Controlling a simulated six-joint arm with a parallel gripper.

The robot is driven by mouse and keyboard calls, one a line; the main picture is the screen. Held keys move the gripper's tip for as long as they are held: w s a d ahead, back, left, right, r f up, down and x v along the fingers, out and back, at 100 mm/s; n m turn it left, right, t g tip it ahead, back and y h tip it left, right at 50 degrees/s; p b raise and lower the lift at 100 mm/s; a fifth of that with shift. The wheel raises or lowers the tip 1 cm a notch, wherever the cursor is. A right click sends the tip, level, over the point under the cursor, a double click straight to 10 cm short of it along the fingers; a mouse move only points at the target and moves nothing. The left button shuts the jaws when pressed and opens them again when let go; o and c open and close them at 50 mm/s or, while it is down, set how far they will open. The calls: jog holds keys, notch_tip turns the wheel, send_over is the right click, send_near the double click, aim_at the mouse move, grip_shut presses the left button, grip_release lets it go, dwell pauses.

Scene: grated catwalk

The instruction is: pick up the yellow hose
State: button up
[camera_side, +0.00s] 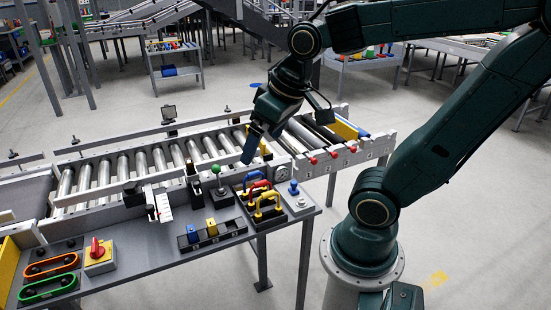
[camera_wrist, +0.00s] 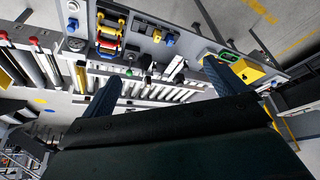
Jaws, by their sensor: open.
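A yellow arched tube (camera_side: 268,203), which I take for the yellow hose, stands in a dark holder at the right end of the grey bench. Red and blue arched tubes stand behind it. In the wrist view the yellow tube (camera_wrist: 110,18) is near the top left, beyond my left finger. My gripper (camera_side: 248,158) is above the conveyor side of the bench, up and behind the tubes, pointing down. In the wrist view my gripper (camera_wrist: 162,72) has its fingers wide apart with nothing held between them. No full loose hose shows.
A green-knobbed lever (camera_side: 215,170) and a blue knob (camera_side: 293,187) flank the tubes. A tray with yellow and blue blocks (camera_side: 211,232) lies in front. A red rotary switch (camera_side: 97,250) and orange and green oval loops (camera_side: 50,266) are at left. Conveyor rollers (camera_side: 120,165) run behind.

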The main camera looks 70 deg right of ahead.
jog(key=w+d+f+m+g, duration=0.35)
jog(key=w+d+f, duration=0.25)
jog(key=d+f, duration=0.2)
jog(key=m+g, duration=0.1)
jog(key=m, duration=0.3)
send_over(268, 191)
notch_tip(268, 191, down, 10)
jog(key=shift+y, duration=0.3)
jog(key=shift+f, duration=0.15)
jog(key=shift+f, duration=4.15)
jog(key=shift+f, duration=0.15)
jog(key=shift+a+f, duration=0.1)
jog(key=shift+f, duration=2.35)
jog(key=c, duration=1.1)
